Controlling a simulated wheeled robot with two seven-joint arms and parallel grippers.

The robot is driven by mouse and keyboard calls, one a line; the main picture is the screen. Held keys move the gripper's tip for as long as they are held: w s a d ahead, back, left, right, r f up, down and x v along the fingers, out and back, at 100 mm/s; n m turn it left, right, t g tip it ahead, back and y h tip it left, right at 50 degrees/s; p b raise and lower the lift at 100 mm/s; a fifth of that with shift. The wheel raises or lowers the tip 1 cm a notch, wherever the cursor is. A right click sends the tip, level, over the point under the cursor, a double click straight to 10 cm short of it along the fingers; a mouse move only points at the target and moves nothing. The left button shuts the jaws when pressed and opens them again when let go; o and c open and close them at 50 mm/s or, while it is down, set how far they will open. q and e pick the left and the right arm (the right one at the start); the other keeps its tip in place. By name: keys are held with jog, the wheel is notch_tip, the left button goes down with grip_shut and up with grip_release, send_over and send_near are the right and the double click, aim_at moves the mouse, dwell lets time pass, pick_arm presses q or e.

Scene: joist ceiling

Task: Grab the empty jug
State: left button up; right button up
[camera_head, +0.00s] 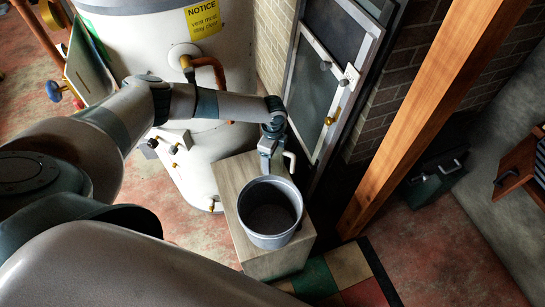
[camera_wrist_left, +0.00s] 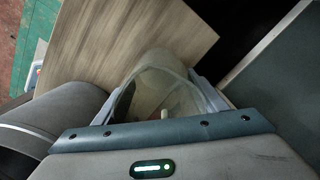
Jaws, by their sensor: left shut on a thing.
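A grey, round, open-topped jug (camera_head: 270,236) is over the wooden-sided box at the centre of the head view. Its inside looks dark and I see nothing in it. My left gripper (camera_head: 274,160) is at the jug's far side, by its rim, and is shut on the jug. In the left wrist view, the fingers of my left gripper (camera_wrist_left: 160,105) stand on both sides of a pale rounded part of the jug (camera_wrist_left: 158,65). The exact grip is partly hidden. I cannot tell whether the jug rests on the box. My right gripper is not in view.
The box (camera_head: 236,170) stands beside a large white tank (camera_head: 245,125) with a yellow notice (camera_head: 202,19). A framed dark panel (camera_head: 315,85) and a slanting wooden post (camera_head: 430,110) are to the right. A dark green case (camera_head: 437,181) sits further right. Open floor (camera_head: 440,255) lies at lower right.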

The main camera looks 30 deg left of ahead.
pick_arm(q)
notch_tip(320, 180, up, 8)
jog(key=p, duration=0.6)
jog(key=shift+f, duration=0.1)
